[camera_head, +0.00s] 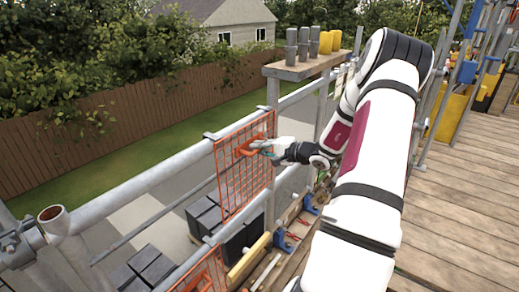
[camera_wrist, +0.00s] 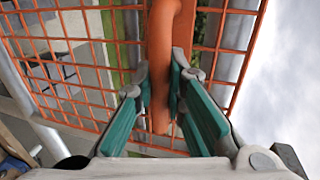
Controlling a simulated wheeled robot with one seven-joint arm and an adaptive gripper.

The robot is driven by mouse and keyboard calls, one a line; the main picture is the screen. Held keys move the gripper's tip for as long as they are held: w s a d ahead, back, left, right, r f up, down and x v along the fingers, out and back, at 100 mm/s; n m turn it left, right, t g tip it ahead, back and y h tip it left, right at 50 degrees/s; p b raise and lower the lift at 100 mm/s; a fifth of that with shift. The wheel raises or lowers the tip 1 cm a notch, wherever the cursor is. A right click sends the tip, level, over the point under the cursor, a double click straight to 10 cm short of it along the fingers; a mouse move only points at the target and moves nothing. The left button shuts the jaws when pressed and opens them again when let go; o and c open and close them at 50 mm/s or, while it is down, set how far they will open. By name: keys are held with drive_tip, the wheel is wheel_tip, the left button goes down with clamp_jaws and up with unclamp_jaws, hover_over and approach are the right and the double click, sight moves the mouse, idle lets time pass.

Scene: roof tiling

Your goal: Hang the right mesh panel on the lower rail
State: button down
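One orange mesh panel (camera_head: 236,185) is upright at the scaffold's guard rail, with dark hooks at its top corners beside the upper rail (camera_head: 150,195). I cannot tell whether the hooks bear on that rail. My gripper (camera_head: 262,147) is at the panel's orange handle. In the wrist view the handle (camera_wrist: 162,50) lies between the two green-padded fingers of my gripper (camera_wrist: 160,88), which close on it from both sides, with the mesh (camera_wrist: 75,75) behind. The lower rail (camera_head: 220,236) runs below. A second orange mesh panel (camera_head: 203,276) is at the lower left, cut by the picture edge.
A wooden shelf (camera_head: 290,70) with grey and yellow cylinders tops a post behind the panel. Dark block stacks (camera_head: 150,265) lie below, beyond the rails. Blue clamps (camera_head: 288,247) and a yellow bar lie near the rail's foot. The plank deck (camera_head: 470,200) at right is clear.

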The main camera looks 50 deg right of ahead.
drive_tip(key=shift+r, duration=0.15)
drive_tip(key=shift+r+p, duration=0.75)
drive_tip(key=shift+r, duration=1.65)
drive_tip(key=s+p, duration=0.1)
drive_tip(key=s, duration=0.9)
drive_tip(key=shift+d, duration=0.4)
